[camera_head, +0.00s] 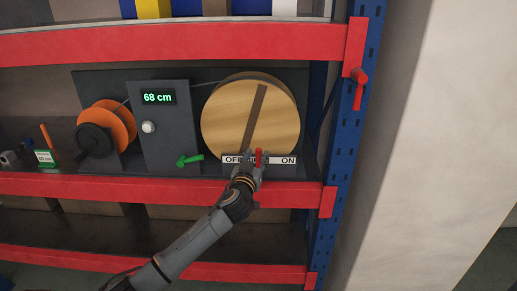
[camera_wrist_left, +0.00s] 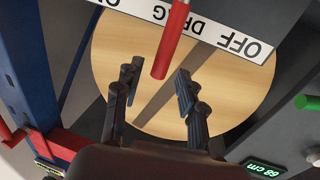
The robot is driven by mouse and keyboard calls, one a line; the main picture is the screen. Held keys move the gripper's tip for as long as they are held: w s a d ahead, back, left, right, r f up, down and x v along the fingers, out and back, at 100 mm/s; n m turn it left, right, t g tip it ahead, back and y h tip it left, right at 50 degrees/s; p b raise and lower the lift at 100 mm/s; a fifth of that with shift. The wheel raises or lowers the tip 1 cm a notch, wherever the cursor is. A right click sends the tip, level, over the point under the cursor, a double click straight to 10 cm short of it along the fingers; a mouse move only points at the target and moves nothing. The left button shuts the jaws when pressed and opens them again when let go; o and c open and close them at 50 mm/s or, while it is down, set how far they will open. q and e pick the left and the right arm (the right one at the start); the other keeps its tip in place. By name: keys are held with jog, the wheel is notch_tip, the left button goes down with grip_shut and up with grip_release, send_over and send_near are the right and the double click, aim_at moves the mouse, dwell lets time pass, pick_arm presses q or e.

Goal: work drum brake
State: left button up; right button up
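The drum (camera_head: 250,110) is a large wooden disc with a dark stripe across its face; it also shows in the left wrist view (camera_wrist_left: 108,45). The red brake lever (camera_head: 258,156) stands about upright in front of the middle of the label strip (camera_head: 287,160), which reads OFF, a partly hidden word, and ON. The left wrist view reads DRAG beside the lever (camera_wrist_left: 170,45). My left gripper (camera_head: 247,172) is at the lever. Its fingers (camera_wrist_left: 158,88) are apart, with the lever's end between or just beyond them; contact cannot be told. My right gripper is not in view.
A dark panel (camera_head: 165,155) left of the drum has a display (camera_head: 157,97) reading 68 cm, a white knob (camera_head: 148,127) and a green lever (camera_head: 190,160). An orange spool (camera_head: 122,122) stands further left. Red shelf beams (camera_head: 150,42) run above and below; a blue post (camera_head: 345,150) stands right.

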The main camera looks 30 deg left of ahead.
aim_at(258, 154)
pick_arm(q)
jog(key=shift+x, duration=1.6)
grip_shut()
